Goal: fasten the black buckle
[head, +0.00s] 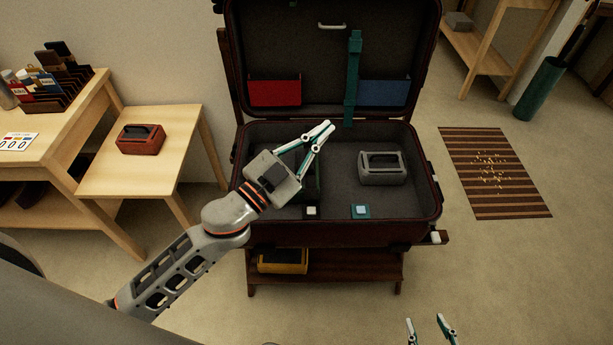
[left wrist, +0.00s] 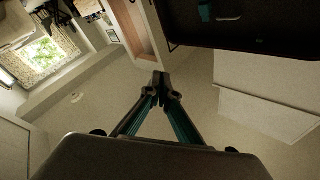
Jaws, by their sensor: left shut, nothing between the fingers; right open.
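The open suitcase (head: 428,200) stands on a low wooden rack. A teal strap (head: 353,85) hangs down the lid. A dark strip behind my left gripper may be the black strap, but my arm partly hides it. My left gripper (head: 326,129) is shut and empty above the suitcase's left half; its fingertips also meet in the left wrist view (left wrist: 162,88). My right gripper (head: 428,328) is open and empty at the bottom edge, in front of the suitcase.
A grey case (head: 382,168) lies in the suitcase's right half. Red (head: 274,93) and blue (head: 383,93) pockets are on the lid. A red case (head: 140,139) is on the left table; a yellow one (head: 283,261) is on the rack shelf. A striped mat (head: 493,172) lies right.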

